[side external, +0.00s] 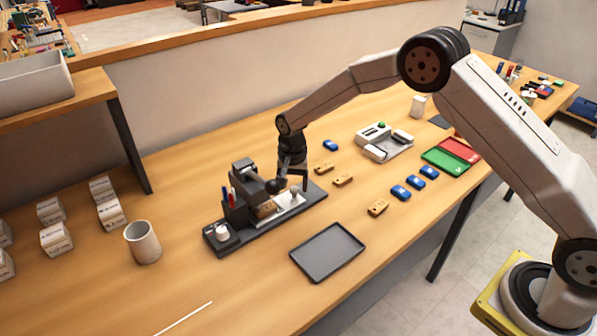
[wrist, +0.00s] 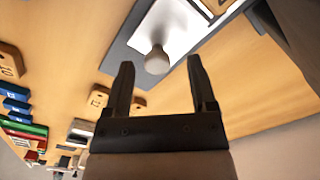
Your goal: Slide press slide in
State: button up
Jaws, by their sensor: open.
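The press (side external: 246,190) is a dark machine on a long black base (side external: 262,226), left of centre in the side view. Its pale slide (side external: 291,199) sticks out on the right side of the machine. In the wrist view the slide is a white plate (wrist: 180,30) with a round grey knob (wrist: 157,62). My gripper (side external: 294,184) is low over the slide end of the base, pointing down. In the wrist view my gripper (wrist: 160,63) is open, with the knob showing between its fingertips and a gap on each side. No contact shows.
A dark empty tray (side external: 328,252) lies in front of the base. Wooden tags (side external: 378,208) and blue pieces (side external: 401,192) lie to the right, near a grey fixture (side external: 384,142) and a green-and-red tray (side external: 445,161). A white cup (side external: 142,242) and several small boxes (side external: 56,239) stand left.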

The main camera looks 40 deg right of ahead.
jog(key=shift+r, duration=3.45)
jog(key=shift+s, duration=0.1)
jog(key=shift+s+d+r, duration=0.25)
jog(key=shift+s+r, duration=0.05)
jog(key=shift+s, duration=0.15)
jog(key=s+d+r+n+t, duration=0.1)
jog(key=s+d+n, duration=0.2)
jog(key=s, duration=0.9)
jog(key=s+d+r+n+t, duration=0.1)
jog(key=s+d+n, duration=0.2)
jog(key=s, duration=1)
jog(key=n, duration=0.3)
jog(key=shift+s+d+r+t, duration=0.15)
jog(key=shift+r+t, duration=0.15)
jog(key=shift+r, duration=0.1)
